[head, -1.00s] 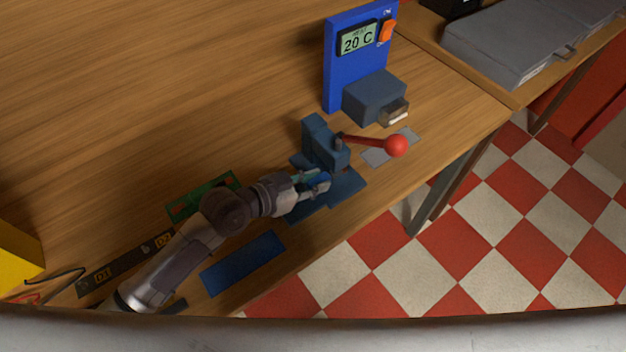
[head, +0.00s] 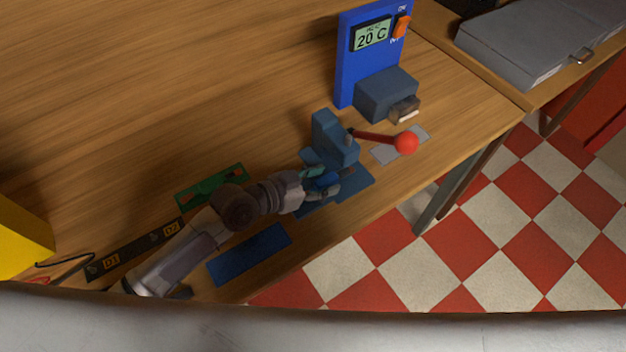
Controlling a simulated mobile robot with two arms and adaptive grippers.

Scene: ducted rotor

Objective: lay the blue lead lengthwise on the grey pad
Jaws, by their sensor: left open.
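The grey pad (head: 386,154) lies flat near the table's front edge, under and beside the red-knobbed lever. My left gripper (head: 328,182) is low over the base of the blue-grey lever press (head: 334,138), on its near side. The gripper is open, with teal fingers. A small blue piece shows at the fingertips; I cannot tell whether it is the blue lead or part of the press. No blue lead can be clearly made out elsewhere. My right gripper is not in view.
A blue heater with a "20 C" display (head: 372,40) stands behind the pad. A dark blue mat (head: 248,254), green board (head: 196,194), black D1/D2 strip (head: 135,252) and yellow block (head: 20,242) are at left. A grey case (head: 520,45) sits back right.

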